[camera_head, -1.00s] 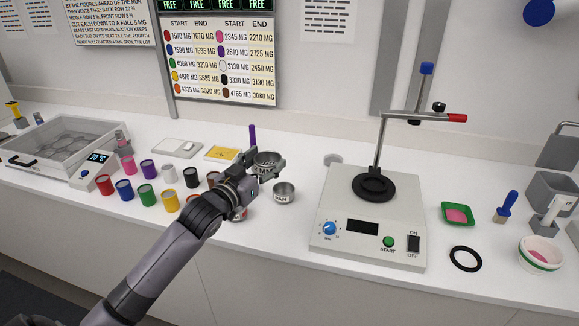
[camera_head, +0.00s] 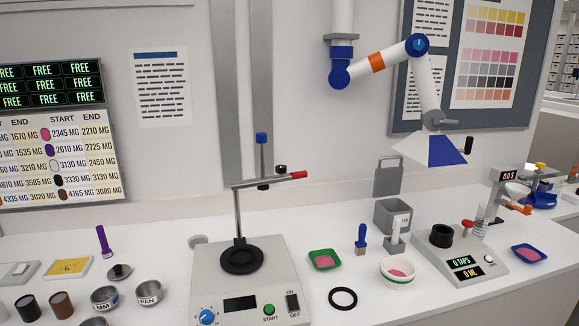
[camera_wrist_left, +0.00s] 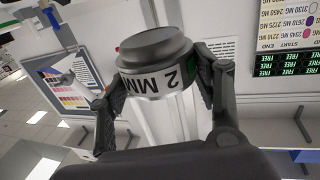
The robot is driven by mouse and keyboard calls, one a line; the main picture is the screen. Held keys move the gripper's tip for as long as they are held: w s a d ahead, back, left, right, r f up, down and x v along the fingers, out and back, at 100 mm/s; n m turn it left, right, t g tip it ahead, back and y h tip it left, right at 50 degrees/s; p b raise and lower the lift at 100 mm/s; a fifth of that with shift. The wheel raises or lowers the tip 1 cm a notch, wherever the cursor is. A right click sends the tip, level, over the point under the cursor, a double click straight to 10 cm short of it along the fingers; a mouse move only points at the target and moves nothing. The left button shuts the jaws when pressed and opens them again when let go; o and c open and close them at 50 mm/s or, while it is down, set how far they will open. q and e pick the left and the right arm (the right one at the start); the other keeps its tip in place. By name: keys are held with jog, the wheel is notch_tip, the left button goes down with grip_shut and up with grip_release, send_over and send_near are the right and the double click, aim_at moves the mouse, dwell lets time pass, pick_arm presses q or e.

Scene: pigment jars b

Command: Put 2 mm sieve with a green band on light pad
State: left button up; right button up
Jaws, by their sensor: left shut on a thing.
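The 2 mm sieve (camera_wrist_left: 155,72) is a grey metal cup marked "2 MM", with some green at the side of its label. In the left wrist view it sits between the two black fingers of my left gripper (camera_wrist_left: 160,90), which is shut on it. The lettering is upside down in that view. My left gripper is outside the head view. A pale flat pad (camera_head: 18,273) lies at the left edge of the head view; I cannot tell if it is the light pad. My right gripper is not in view.
Another sieve marked MM (camera_head: 105,299) and a PAN cup (camera_head: 148,293) stand left of the stirrer plate (camera_head: 240,290). A black ring (camera_head: 343,298), a green tray (camera_head: 324,260), a white bowl (camera_head: 397,272) and a scale (camera_head: 462,255) stand to the right.

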pick_arm(q)
jog(key=shift+s+d+r, duration=0.15)
jog(key=shift+s, duration=0.15)
jog(key=shift+w+a, duration=0.25)
jog(key=shift+w, duration=0.2)
jog(key=w+a+r, duration=0.3)
jog(key=w+a, duration=0.3)
jog(key=a, duration=0.3)
jog(key=w+a+r, duration=0.3)
jog(key=w+a, duration=0.4)
jog(key=a, duration=0.2)
jog(key=shift+w+a+r, duration=0.2)
jog(key=shift+r, duration=0.15)
notch_tip(320, 180, down, 15)
jog(key=shift+f+p, duration=0.2)
jog(key=shift+p, duration=0.4)
notch_tip(320, 180, down, 4)
jog(key=shift+f+p, duration=0.15)
jog(key=shift+p, duration=0.2)
